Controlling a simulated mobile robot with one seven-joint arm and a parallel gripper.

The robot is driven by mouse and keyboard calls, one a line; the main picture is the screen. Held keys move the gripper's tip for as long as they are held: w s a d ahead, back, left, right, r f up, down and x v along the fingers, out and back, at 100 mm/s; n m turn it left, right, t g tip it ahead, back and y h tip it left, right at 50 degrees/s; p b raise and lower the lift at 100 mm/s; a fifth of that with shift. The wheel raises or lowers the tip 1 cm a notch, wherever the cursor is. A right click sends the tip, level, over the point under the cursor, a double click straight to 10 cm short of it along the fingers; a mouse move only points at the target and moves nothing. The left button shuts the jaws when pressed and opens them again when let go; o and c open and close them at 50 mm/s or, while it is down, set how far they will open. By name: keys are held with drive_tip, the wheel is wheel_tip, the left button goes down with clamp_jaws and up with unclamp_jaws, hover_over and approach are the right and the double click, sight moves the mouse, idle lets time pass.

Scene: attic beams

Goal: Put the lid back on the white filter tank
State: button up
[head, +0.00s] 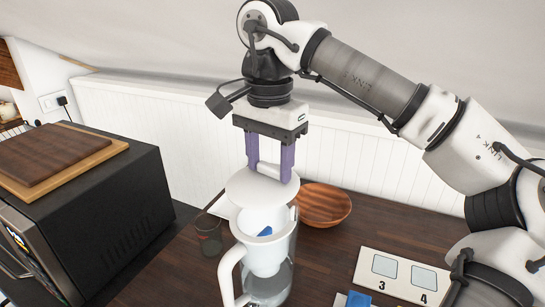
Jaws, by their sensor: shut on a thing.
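My gripper (270,165) points down with its purple fingers shut on the grip of the white lid (258,188). The round lid is above the white filter tank (266,252), near its far rim. The tank sits in a clear pitcher with a white handle (228,272). The tank's front opening shows below the lid, with a small blue piece (265,231) inside. I cannot tell whether the lid touches the rim. The lid's grip is partly hidden by the fingers.
A wooden bowl (322,204) stands behind the pitcher to the right, and a dark glass (209,240) to its left. A numbered panel (403,275) lies at the right. A black oven (100,215) with cutting boards on top (58,155) is at the left.

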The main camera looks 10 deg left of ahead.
sight(269, 180)
drive_tip(key=shift+r+p, duration=0.1)
drive_tip(key=shift+p, duration=0.2)
drive_tip(key=shift+f+b, duration=1.85)
drive_tip(key=shift+f, duration=1.25)
drive_tip(key=shift+f, duration=0.55)
drive_tip(key=o, duration=1.1)
drive_tip(key=shift+r, duration=0.1)
wheel_tip(269, 180, up, 12)
drive_tip(key=shift+r+p, duration=0.1)
drive_tip(key=shift+p, duration=0.3)
drive_tip(key=shift+r+p, duration=0.8)
drive_tip(key=shift+p, duration=0.05)
